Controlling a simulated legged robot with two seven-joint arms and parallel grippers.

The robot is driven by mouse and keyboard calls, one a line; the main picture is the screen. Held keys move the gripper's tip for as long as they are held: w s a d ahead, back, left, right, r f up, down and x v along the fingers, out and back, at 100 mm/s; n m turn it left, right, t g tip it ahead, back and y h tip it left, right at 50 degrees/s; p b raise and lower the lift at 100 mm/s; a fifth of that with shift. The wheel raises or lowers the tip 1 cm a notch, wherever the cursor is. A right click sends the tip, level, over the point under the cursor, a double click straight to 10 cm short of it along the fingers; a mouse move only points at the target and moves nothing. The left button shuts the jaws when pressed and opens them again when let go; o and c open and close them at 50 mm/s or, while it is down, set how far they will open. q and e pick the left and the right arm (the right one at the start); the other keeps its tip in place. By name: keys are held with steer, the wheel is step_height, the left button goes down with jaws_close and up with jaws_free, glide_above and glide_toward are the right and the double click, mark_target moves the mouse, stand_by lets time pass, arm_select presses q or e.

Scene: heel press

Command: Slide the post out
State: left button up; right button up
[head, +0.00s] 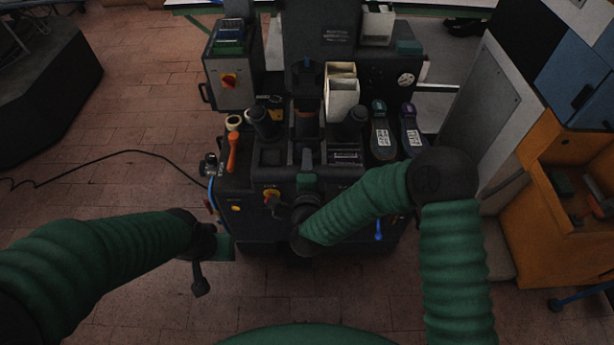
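The heel press (305,95) stands ahead of me in the middle of the head view. Two dark upright cylinders stand on its front deck, a left one (264,122) and a right one (353,122). I cannot tell which part is the post. My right gripper (306,170) is at the middle of the press front, below the central slot, partly hidden by my forearm. I cannot tell whether it touches the press or holds anything. My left gripper (204,274) hangs at the lower left, apart from the press front. Its finger opening is not clear.
An orange-handled tool (233,152) is at the press's left. A control box (231,75) stands behind left. An orange cabinet (560,235) stands right. Floor at left is mostly clear.

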steer(key=v, duration=0.6)
steer(key=shift+s, duration=0.35)
steer(key=shift+r, duration=0.1)
steer(key=s+d+r+n+g+p, duration=0.2)
steer(key=s+d+n+g, duration=0.4)
steer(key=s+d+n, duration=0.3)
steer(key=s+d+r+n+g+p, duration=0.1)
steer(key=s+d+n+g+p, duration=0.3)
steer(key=s+d+n+g, duration=0.3)
steer(key=s+d+n, duration=0.2)
steer(key=d, duration=0.1)
steer(key=shift+d+r, duration=0.4)
